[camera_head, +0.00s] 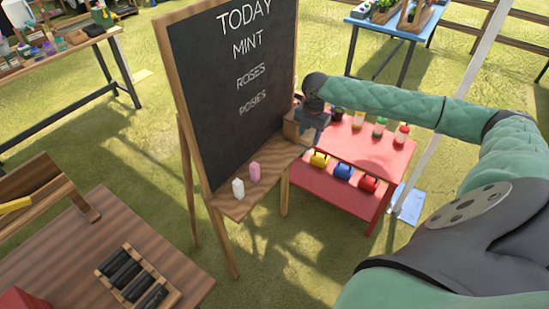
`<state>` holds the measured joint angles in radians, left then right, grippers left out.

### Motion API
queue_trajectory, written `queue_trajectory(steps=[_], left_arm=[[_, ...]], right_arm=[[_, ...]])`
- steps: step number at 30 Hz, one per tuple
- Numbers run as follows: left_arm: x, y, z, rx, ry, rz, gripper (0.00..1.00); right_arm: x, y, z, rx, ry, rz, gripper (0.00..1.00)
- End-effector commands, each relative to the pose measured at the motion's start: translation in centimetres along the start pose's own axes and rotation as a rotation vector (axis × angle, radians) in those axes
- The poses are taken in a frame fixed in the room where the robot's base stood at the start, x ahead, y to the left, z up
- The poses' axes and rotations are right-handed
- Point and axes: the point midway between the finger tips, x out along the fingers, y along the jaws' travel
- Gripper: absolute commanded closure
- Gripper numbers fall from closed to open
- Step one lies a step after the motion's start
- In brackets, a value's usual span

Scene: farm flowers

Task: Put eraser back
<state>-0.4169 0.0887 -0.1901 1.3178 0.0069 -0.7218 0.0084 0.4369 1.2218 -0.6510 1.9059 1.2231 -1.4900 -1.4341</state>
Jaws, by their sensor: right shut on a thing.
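A chalkboard (225,60) on a wooden easel reads TODAY, MINT, ROSES, POSIES. Its wooden ledge (233,206) runs along the bottom edge. My right gripper (303,139) is at the board's right edge, above the right end of the ledge. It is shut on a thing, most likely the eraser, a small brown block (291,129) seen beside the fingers. The gripper and board edge make the block hard to see fully. My left gripper is not in view.
A white piece (238,188) and a pink piece (254,172) stand on the ledge. A red table (375,150) with bottles and colored containers is behind my right gripper. A brown table (75,262) with a rack of black items is at lower left.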

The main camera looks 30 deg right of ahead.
Motion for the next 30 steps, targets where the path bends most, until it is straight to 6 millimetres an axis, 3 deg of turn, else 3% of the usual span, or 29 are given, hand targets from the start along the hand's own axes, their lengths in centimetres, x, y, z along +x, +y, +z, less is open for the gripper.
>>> queue_trajectory(steps=[5, 14, 24, 30], left_arm=[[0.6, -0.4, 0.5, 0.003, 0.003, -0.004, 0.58], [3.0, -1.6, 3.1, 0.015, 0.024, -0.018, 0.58], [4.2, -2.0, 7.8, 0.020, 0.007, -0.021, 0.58], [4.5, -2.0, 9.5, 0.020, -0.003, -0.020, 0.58]], right_arm=[[0.4, 1.1, -0.3, -0.002, -0.013, -0.012, 0.83], [2.9, 5.1, -1.8, -0.001, -0.010, -0.011, 0.83], [5.9, 9.7, -3.2, 0.000, -0.012, -0.011, 0.83], [7.0, 11.0, -3.5, 0.000, -0.013, -0.010, 0.83]])
